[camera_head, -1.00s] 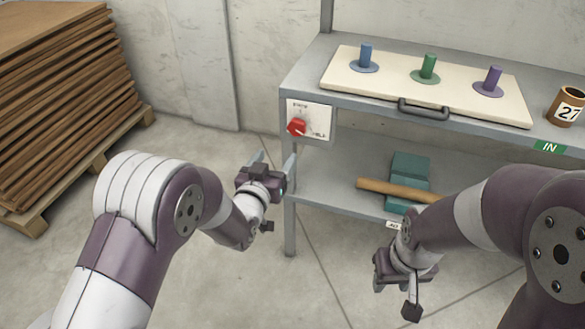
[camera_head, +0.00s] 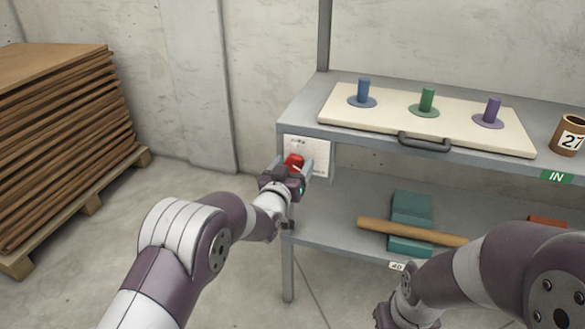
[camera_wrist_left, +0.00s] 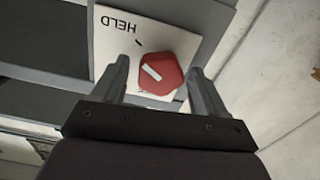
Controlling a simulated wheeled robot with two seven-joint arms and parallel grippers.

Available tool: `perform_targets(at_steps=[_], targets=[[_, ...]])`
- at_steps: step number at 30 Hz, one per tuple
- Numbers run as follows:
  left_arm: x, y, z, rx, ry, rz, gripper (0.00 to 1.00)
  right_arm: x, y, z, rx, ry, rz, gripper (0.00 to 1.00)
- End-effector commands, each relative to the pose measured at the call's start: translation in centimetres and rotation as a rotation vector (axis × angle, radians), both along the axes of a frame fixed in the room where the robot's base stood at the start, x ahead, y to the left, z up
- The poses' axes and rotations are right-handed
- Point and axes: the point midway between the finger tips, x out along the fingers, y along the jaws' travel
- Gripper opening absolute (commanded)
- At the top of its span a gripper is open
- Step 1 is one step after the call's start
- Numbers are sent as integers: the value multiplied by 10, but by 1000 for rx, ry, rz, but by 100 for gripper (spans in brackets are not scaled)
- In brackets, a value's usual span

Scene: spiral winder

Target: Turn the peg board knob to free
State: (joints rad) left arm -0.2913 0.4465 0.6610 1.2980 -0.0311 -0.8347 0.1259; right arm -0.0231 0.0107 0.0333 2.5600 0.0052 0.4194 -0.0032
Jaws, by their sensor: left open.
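The red knob (camera_head: 293,161) sits on a white plate (camera_head: 319,160) fixed to the left front of the shelf unit. In the left wrist view the knob (camera_wrist_left: 160,77) carries a white mark that points toward the side of the plate lettered HELD. My left gripper (camera_head: 293,167) is open at the knob, with one finger on each side; it also shows in the left wrist view (camera_wrist_left: 158,75). I cannot tell whether either finger touches the knob. The peg board (camera_head: 335,110) lies on the top shelf. My right gripper (camera_head: 400,314) is cut off by the bottom edge.
The board has blue (camera_head: 362,91), green (camera_head: 426,101) and purple (camera_head: 491,112) pegs and a dark handle (camera_head: 424,143). A brown cup (camera_head: 569,134) marked 27 stands to its right. A wooden rod (camera_head: 410,232) and teal block (camera_head: 410,208) lie below. Stacked boards (camera_head: 60,140) stand left.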

Motion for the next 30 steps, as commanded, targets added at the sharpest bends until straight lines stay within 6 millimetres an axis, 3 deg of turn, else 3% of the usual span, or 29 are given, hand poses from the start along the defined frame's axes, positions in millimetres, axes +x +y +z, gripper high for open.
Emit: perform_targets(at_steps=[2,6,7,19,30], targets=[[0,0,0,0,0,0,70,0,0,0,0,0,0,43],[0,0,0,0,0,0,24,0,0,0,0,0,0,43],[0,0,0,0,0,0,17,0,0,0,0,0,0,43],[0,0,0,-60,19,0,17,0,0,1,0,0,0,43],[0,1,0,-339,109,0,17,0,0,5,0,0,0,43]])
